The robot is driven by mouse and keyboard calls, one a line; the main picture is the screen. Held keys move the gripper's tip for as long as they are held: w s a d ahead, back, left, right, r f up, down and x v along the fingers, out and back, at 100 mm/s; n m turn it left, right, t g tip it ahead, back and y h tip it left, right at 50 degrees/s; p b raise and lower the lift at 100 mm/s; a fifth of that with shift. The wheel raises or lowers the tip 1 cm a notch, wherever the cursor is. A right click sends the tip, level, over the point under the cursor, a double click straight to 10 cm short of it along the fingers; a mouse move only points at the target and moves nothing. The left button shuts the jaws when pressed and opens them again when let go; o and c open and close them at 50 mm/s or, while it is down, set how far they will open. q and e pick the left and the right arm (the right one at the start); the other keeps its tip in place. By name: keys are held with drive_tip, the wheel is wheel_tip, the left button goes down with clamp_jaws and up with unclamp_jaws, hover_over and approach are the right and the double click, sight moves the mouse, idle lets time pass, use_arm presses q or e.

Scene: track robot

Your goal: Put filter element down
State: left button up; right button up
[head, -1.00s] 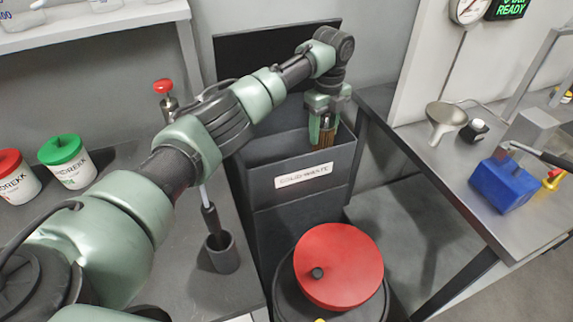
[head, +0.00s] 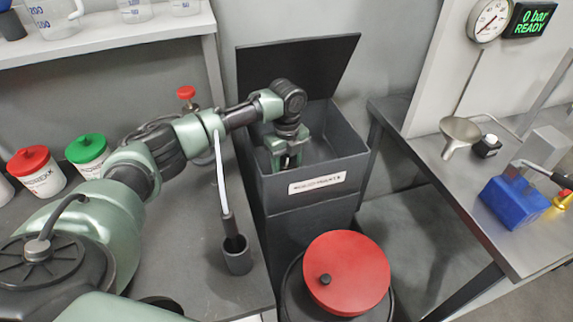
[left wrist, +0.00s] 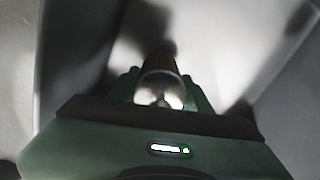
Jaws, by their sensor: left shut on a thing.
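My left gripper (head: 288,160) points down inside the open mouth of the grey solid waste bin (head: 314,206), near its left side. The filter element (left wrist: 160,92) is between its fingers in the left wrist view, with a pale round end facing the camera and a brown body beyond. In the head view the bin's front wall and the gripper hide most of the filter element. My left gripper is shut on it. I cannot tell whether it touches the bin's floor or walls. My right gripper is not in view.
The bin's dark lid (head: 300,65) stands open behind. A drum with a red lid (head: 347,273) stands in front of the bin. A bench on the right holds a funnel (head: 461,134) and a blue block (head: 512,203). A dark cup (head: 237,256) stands on the left bench.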

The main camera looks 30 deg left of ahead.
use_arm(q)
drive_tip(key=shift+f, duration=0.15)
drive_tip(key=o, duration=1.4)
drive_tip(key=shift+o, duration=0.2)
drive_tip(key=shift+r, duration=0.3)
wheel_tip(320, 180, up, 7)
drive_tip(key=shift+r+b, duration=0.1)
drive_tip(key=shift+b, duration=0.3)
